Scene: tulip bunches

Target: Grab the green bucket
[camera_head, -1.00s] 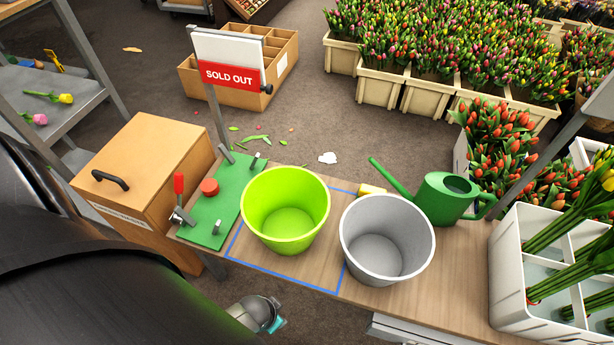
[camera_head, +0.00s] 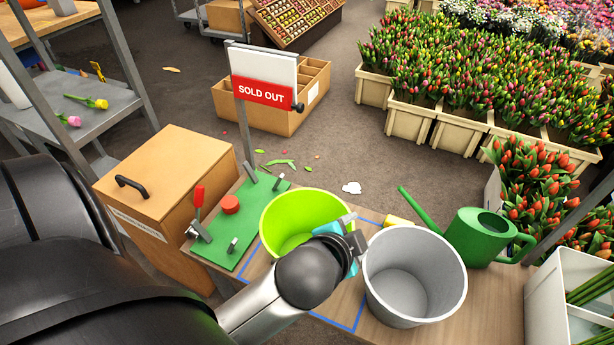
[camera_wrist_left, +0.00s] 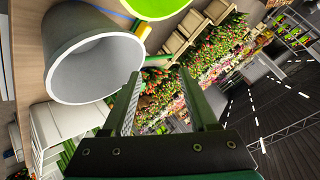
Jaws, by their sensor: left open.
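The bright green bucket (camera_head: 285,222) stands upright on the wooden table, inside a blue taped outline (camera_head: 371,215). My left arm and hand hide its front right part in the head view. A strip of its rim shows at the top of the left wrist view (camera_wrist_left: 155,8). My left gripper (camera_head: 350,236) is at the bucket's right side in the picture, between it and the grey bucket (camera_head: 415,275). In the left wrist view my left gripper (camera_wrist_left: 160,80) is open, with nothing between its fingers. Whether it touches either bucket I cannot tell. My right gripper is not in view.
The grey bucket (camera_wrist_left: 90,62) is close beside my left gripper. A green watering can (camera_head: 480,237) stands right of it. Left of the green bucket are a green board (camera_head: 235,245) with clamps and a SOLD OUT sign (camera_head: 265,92). A wooden box (camera_head: 165,175) stands farther left.

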